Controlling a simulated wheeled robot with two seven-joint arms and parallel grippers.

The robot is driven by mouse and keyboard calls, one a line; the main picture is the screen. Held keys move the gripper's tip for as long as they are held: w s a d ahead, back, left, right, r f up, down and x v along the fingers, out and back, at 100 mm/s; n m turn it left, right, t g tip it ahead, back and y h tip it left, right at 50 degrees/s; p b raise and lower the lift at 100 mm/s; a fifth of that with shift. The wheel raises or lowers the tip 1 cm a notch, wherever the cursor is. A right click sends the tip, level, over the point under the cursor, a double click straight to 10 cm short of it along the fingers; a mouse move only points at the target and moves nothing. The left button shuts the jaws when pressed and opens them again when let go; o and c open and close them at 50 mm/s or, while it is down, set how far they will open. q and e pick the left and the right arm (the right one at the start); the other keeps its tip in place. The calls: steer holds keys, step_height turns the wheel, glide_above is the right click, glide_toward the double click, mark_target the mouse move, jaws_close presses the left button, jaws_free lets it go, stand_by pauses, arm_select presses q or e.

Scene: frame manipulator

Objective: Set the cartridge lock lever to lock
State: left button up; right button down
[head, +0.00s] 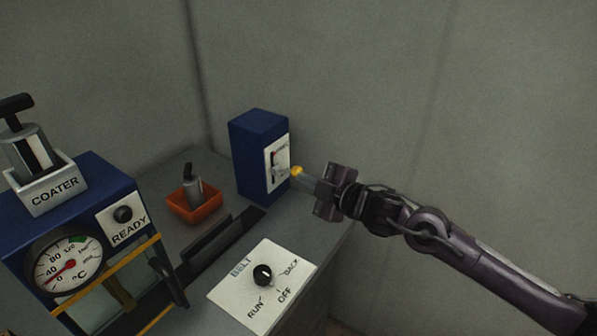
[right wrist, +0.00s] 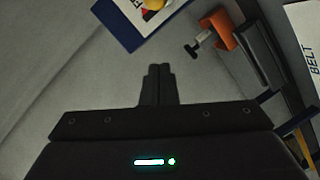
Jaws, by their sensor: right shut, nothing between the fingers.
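A blue box (head: 258,155) stands at the back of the bench, with a white label plate (head: 277,163) on its right-hand face. A lever with a yellow knob (head: 296,171) sticks out from this plate; the plate's lettering is too small to read. The knob also shows at the top edge of the right wrist view (right wrist: 152,4), cut off. My right gripper (head: 304,178) is shut and empty, close to the knob in the head view. In the right wrist view its fingertips (right wrist: 158,70) lie below the knob with a gap between. My left gripper is not in view.
An orange tray (head: 208,212) holding a grey T-handled cartridge (head: 194,180) stands left of the box. In front is a BELT panel (head: 235,285) with a black knob. A blue COATER unit (head: 100,180) with a gauge stands at left. Open space lies right of the bench.

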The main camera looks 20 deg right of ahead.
steer(key=w+f+p, duration=0.2)
steer(key=w+f, duration=0.1)
steer(key=w, duration=0.4)
steer(key=shift+f, duration=0.15)
steer(key=f+t+b, duration=0.1)
steer(key=b, duration=0.2)
steer(key=f+t+y+b, duration=0.1)
steer(key=f+b, duration=0.1)
steer(key=b, duration=0.2)
steer(key=f+t+b, duration=0.1)
steer(key=f+b, duration=0.1)
steer(key=b, duration=0.2)
steer(key=shift+s+d+f+m+t+y, duration=0.15)
steer(key=shift+s+d+m+t+y, duration=0.15)
steer(key=shift+s+d+m+y, duration=0.1)
stand_by(0.4)
